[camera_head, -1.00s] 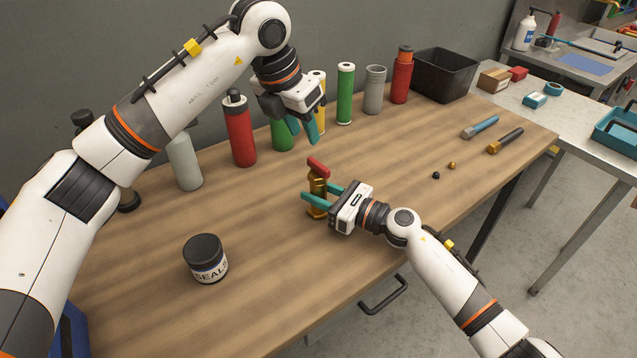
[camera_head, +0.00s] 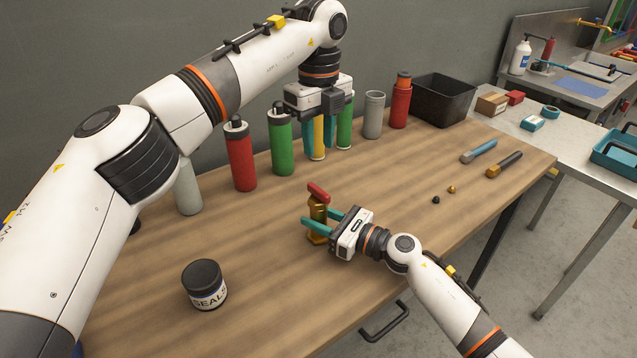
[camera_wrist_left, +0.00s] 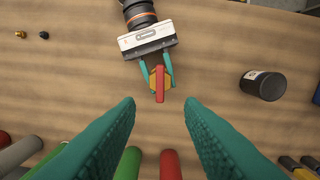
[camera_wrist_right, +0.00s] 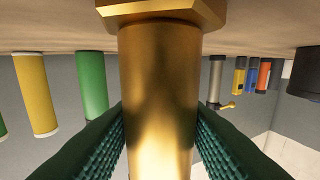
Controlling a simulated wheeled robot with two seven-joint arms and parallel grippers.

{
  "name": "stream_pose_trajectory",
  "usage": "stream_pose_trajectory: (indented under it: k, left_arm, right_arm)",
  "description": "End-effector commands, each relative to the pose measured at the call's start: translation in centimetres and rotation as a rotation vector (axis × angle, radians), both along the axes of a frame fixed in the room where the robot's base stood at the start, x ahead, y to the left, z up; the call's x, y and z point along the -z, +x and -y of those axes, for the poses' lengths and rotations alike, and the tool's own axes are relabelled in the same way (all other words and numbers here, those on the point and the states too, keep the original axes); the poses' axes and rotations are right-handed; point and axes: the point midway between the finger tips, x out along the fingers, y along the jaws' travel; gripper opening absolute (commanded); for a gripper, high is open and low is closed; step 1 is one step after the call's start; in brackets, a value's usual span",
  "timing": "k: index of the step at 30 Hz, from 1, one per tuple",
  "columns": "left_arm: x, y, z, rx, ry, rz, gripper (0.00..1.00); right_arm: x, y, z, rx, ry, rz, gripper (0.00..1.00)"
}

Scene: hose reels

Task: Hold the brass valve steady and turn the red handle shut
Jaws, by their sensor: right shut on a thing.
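The brass valve (camera_head: 318,232) stands upright on the wooden bench, with the red handle (camera_head: 318,192) across its top. My right gripper (camera_head: 322,221) is shut on the valve's body, with one teal finger on each side. In the right wrist view the brass body (camera_wrist_right: 160,75) fills the middle between both fingers. My left gripper (camera_head: 320,146) is open and empty, pointing down above the bench, behind the valve near the bottles. In the left wrist view the red handle (camera_wrist_left: 160,84) shows beyond the open fingertips, apart from them.
A row of bottles and tubes stands along the bench's back, including a red bottle (camera_head: 240,160) and a green bottle (camera_head: 281,145). A seals jar (camera_head: 204,285) stands at the front left. Two tools (camera_head: 479,151) and a black bin (camera_head: 444,100) are right. Bench around the valve is clear.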

Motion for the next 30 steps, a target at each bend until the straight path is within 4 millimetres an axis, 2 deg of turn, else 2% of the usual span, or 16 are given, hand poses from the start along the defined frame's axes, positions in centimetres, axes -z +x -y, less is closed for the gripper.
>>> stream_pose_trajectory:
  k: [9, 15, 21, 29, 30]
  left_arm:
    - [6.4, 0.0, -0.1, 0.003, 0.002, -0.003, 0.35]
    - [9.4, 0.0, 0.0, 0.002, -0.001, -0.001, 0.35]
    - [10.6, 0.0, -0.1, 0.003, -0.001, -0.001, 0.35]
    - [10.6, 0.0, 0.0, 0.003, -0.001, 0.001, 0.35]
    - [10.6, 0.0, 0.0, 0.003, -0.001, 0.001, 0.28]
  right_arm:
    - [0.0, 0.0, 0.0, 0.0, 0.0, 0.0, 0.02]
    - [0.0, 0.0, 0.0, 0.0, 0.0, 0.0, 0.02]
    - [0.0, 0.0, 0.0, 0.0, 0.0, 0.0, 0.02]
    - [0.0, 0.0, 0.0, 0.0, 0.0, 0.0, 0.02]
    - [0.0, 0.0, 0.0, 0.0, 0.0, 0.0, 0.02]
